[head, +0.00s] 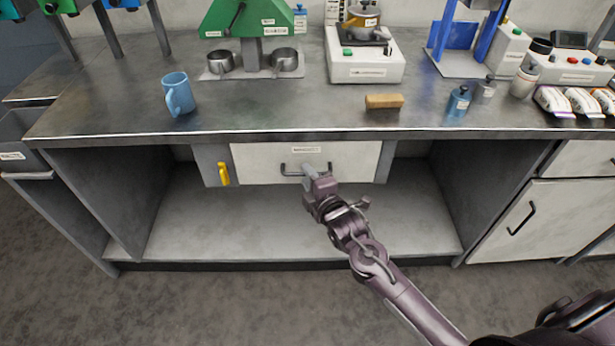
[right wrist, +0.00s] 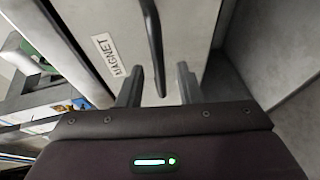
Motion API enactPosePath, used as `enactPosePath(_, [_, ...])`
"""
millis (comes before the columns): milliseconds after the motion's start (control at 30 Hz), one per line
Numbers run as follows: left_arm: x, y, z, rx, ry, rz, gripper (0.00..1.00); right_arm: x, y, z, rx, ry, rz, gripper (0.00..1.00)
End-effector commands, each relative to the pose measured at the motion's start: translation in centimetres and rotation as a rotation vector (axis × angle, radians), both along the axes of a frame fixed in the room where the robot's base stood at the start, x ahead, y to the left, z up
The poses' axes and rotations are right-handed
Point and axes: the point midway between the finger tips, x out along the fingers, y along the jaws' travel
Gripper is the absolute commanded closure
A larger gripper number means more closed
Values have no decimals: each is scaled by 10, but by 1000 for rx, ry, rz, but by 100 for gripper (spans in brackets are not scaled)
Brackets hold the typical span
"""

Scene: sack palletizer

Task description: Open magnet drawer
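The magnet drawer (head: 260,160) is a pale front with a dark bar handle (head: 288,170), set in a grey housing under the worktop. It looks shut, with its front in line with the housing. In the right wrist view the drawer front (right wrist: 187,25) carries a MAGNET label, and the dark handle (right wrist: 153,42) runs down between the fingers. My right gripper (head: 309,171) is at the handle; in the right wrist view its two fingers (right wrist: 158,87) stand apart on either side of the handle, with gaps showing. My left gripper is not in view.
A yellow-handled item (head: 223,174) hangs on the housing left of the drawer. The worktop (head: 290,112) above holds a blue mug (head: 177,94), a brush-like block (head: 384,101) and a blue bottle (head: 458,101). The lower shelf (head: 210,225) is bare.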

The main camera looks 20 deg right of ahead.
Motion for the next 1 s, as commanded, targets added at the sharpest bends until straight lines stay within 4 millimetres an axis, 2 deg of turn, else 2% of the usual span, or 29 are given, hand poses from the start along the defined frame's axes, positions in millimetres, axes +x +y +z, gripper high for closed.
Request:
enactPosePath(333, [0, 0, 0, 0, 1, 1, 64, 5, 1, -1, 1, 0, 0, 69])
enactPosePath(567, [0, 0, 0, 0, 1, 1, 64, 5, 1, -1, 1, 1, 0, 99])
enactPosePath(867, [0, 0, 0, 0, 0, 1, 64, 4, 1, -1, 1, 1, 0, 100])
enactPosePath(1000, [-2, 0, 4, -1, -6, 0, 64, -2, 2, 0, 1, 4, 1, 100])
